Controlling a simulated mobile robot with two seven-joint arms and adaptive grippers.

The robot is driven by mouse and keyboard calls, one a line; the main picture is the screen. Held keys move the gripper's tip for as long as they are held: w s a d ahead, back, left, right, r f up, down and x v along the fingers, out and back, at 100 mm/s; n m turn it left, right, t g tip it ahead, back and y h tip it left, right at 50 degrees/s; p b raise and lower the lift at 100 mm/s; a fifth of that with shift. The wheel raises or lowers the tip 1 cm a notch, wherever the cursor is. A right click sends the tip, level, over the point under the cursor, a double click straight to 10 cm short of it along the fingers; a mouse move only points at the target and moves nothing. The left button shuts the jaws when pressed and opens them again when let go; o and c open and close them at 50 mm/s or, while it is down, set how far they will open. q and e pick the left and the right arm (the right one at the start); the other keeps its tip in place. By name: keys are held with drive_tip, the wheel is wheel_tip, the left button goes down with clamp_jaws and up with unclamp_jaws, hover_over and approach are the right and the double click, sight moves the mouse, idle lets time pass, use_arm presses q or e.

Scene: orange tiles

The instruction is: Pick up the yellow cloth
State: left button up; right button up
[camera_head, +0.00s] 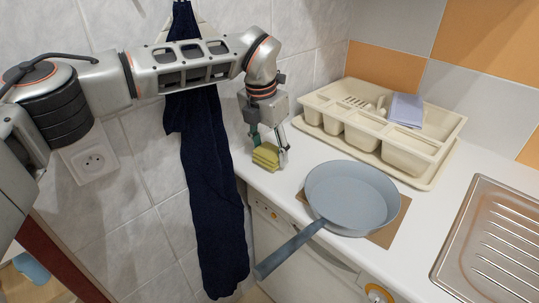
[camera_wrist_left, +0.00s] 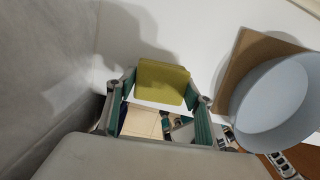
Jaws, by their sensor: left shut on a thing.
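The yellow cloth (camera_head: 266,156) is a small folded, olive-yellow block near the left end of the white counter. My left gripper (camera_head: 271,150) reaches down from above and is shut on the yellow cloth. In the left wrist view the cloth (camera_wrist_left: 163,82) sits between the two green-padded fingertips of my left gripper (camera_wrist_left: 160,105). I cannot tell whether the cloth still touches the counter.
A blue-grey pan (camera_head: 352,192) lies on a brown board (camera_head: 392,226), right of the cloth, its handle over the counter edge. A cream dish rack (camera_head: 440,140) holds a lilac cloth (camera_head: 406,110). A dark blue towel (camera_head: 207,180) hangs at left. A metal sink drainer (camera_head: 490,240) is at right.

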sight(269, 150)
use_arm(q)
wheel_tip(269, 150, up, 18)
drive_tip(key=p, duration=0.1)
drive_tip(key=shift+r+p, duration=0.15)
drive_tip(key=shift+p, duration=0.2)
drive_tip(key=shift+o, duration=0.9)
drive_tip(key=shift+c, duration=0.3)
drive_tip(key=shift+s, duration=0.1)
